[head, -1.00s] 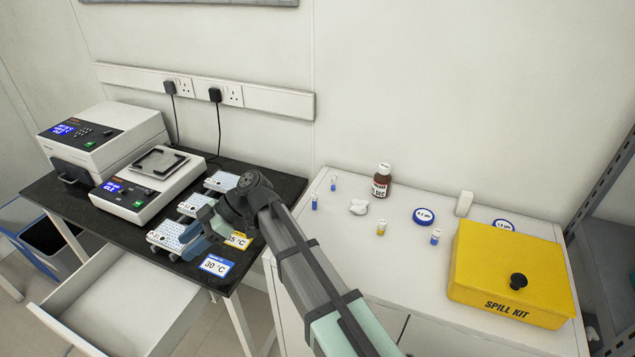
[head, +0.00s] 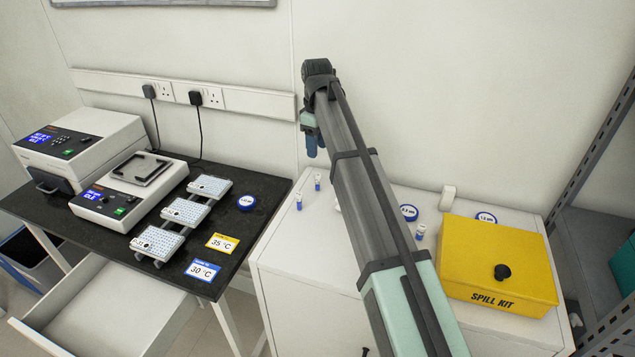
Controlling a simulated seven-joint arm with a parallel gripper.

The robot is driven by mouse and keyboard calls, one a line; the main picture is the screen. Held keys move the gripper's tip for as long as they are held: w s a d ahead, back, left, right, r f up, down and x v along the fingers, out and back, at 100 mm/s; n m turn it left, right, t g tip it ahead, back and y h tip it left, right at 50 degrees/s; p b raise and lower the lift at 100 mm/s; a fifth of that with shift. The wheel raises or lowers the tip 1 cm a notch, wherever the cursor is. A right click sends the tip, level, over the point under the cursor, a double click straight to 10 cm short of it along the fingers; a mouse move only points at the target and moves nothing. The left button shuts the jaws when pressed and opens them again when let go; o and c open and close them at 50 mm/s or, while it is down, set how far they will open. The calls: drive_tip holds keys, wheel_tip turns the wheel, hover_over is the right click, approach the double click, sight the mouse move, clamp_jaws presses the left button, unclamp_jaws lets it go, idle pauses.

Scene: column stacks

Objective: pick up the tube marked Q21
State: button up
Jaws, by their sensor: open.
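Two small blue-filled tubes with pale caps, a front one (head: 298,201) and a back one (head: 317,182), stand upright at the left of the white cabinet top. Another blue tube (head: 420,231) stands right of my arm. Their marks are too small to read, so I cannot tell which is Q21. My gripper (head: 314,144) is raised, with its blue fingers pointing down. In the picture it is above the two left tubes, clear of them, and looks empty. My arm hides the middle of the cabinet top.
A yellow spill kit (head: 498,262), a white block (head: 447,197) and blue-rimmed discs (head: 409,212) (head: 486,218) are on the cabinet. The black bench (head: 150,272) holds several racks (head: 184,212), instruments, temperature cards and a blue disc (head: 246,203). The wall stands close behind.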

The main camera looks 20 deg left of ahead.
sight(317, 174)
wheel_tip(317, 174, down, 13)
drive_tip(key=shift+f, duration=0.1)
idle(0.7)
drive_tip(key=shift+c, duration=0.4)
clamp_jaws()
